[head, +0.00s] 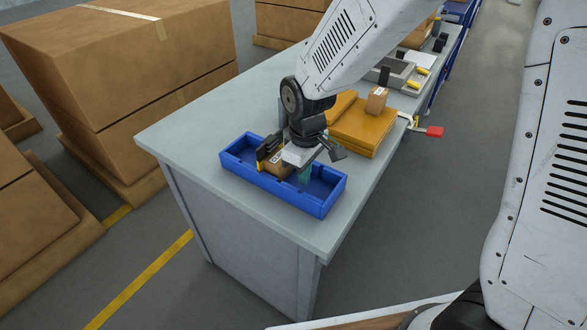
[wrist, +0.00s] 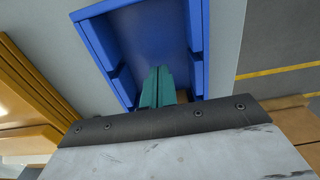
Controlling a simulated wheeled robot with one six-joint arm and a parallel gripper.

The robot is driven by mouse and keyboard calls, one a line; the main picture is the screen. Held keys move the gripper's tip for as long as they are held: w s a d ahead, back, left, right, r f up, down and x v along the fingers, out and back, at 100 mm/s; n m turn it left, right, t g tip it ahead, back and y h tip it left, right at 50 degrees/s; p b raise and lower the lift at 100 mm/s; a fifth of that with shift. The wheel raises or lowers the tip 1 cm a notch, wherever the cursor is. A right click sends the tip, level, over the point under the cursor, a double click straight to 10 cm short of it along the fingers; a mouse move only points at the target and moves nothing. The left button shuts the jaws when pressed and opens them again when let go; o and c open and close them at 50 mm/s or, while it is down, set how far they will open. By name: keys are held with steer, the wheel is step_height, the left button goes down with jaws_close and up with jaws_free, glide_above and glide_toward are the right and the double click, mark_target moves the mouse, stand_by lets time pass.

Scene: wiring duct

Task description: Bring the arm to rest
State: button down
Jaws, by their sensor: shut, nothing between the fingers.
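My gripper (head: 305,174) is over the blue tray (head: 322,207) near the table's near end, pointing down. Its teal fingers are shut together and empty, as the wrist view (wrist: 158,88) shows. In that view the blue tray (wrist: 145,40) lies under the fingers, and the part seen there looks bare. In the head view a small brown box (head: 278,167) is in the tray, left of the fingers and partly hidden by my wrist. Whether the fingertips are below the tray's rim I cannot tell.
Orange-brown flat packages (head: 365,128) lie behind the tray, with a small carton (head: 377,99) on top. A red-ended item (head: 434,132) juts past the table's right edge. Large cardboard boxes (head: 120,70) stand on the left. The grey table (head: 190,143) is bare left of the tray.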

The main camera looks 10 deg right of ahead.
step_height(320, 180, up, 10)
steer(key=s+d+r+m, duration=0.4)
steer(key=s+d, duration=0.4)
steer(key=s, duration=0.2)
steer(key=s+d+r+m+t, duration=0.1)
steer(key=s+d+r+m, duration=0.4)
steer(key=s+d, duration=0.3)
steer(key=s, duration=0.3)
steer(key=shift+s+d+m, duration=0.25)
steer(key=shift+d+m, duration=0.05)
steer(key=shift+d, duration=0.05)
